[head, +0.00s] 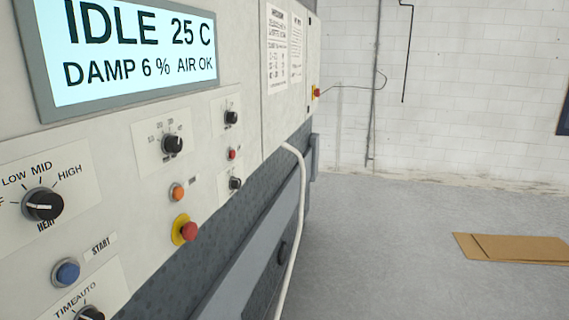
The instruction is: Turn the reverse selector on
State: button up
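My gripper is not in view.
Nearer are a HEAT knob (43,205), a dial (172,145), a blue START button (66,272), an orange button (178,192) and a red mushroom button (188,231). The display (135,50) reads IDLE. A white hose (298,210) hangs beyond. Floor at right is mostly clear, with flat cardboard (515,247).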

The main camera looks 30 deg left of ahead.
aim_at(235, 183)
jog(key=i, duration=1.1)
jog(key=u, duration=2.6)
